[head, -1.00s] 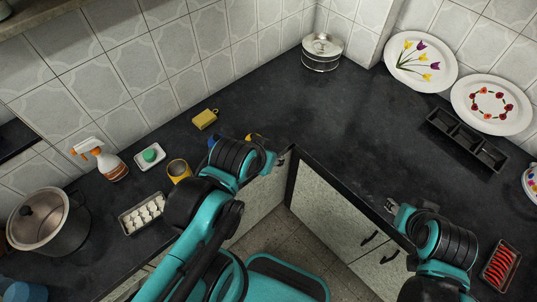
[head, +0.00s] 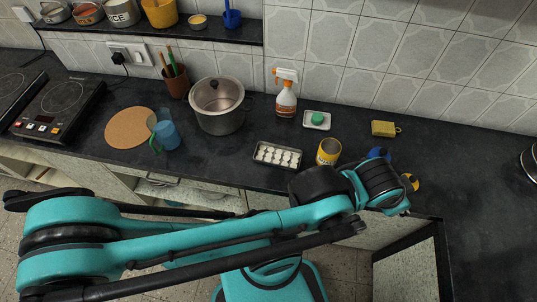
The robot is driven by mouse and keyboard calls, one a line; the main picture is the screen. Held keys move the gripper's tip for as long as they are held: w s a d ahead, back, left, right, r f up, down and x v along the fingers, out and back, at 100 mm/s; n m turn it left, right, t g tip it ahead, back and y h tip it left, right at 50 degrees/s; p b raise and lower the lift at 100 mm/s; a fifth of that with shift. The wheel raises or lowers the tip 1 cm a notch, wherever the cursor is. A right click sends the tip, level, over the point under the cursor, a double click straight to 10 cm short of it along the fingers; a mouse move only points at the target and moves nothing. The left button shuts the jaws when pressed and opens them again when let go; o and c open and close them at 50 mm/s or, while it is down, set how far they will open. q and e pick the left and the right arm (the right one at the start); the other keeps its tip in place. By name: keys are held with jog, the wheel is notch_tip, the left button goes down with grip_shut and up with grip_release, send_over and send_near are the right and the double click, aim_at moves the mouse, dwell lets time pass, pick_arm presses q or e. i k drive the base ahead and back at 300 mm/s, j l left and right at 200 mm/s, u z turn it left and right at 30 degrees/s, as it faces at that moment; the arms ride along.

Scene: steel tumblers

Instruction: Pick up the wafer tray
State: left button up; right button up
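A small dark tray (head: 257,159) with several white round pieces lies on the dark counter in the head view. No other tray in view looks like a wafer tray, but I cannot tell if these pieces are wafers. My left arm crosses in front of the counter from the left. Its gripper (head: 405,212) is at the counter's front edge, well right of the tray and apart from it. The gripper is small and partly hidden by its wrist, so its opening is unclear. My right gripper is out of view.
A yellow mug (head: 328,152) stands right of the tray. Behind are a steel pot (head: 218,118), a spray bottle (head: 286,100) and a soap dish (head: 316,120). A blue cup (head: 168,136) and cork mat (head: 122,128) are left. Counter between mat and tray is partly clear.

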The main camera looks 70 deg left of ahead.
aim_at(274, 156)
jog(key=u, duration=0.4)
jog(key=j+u, duration=0.15)
jog(key=u, duration=0.25)
jog(key=k+j+u, duration=0.1)
jog(key=u, duration=0.35)
jog(key=j+u, duration=0.15)
jog(key=u, duration=0.65)
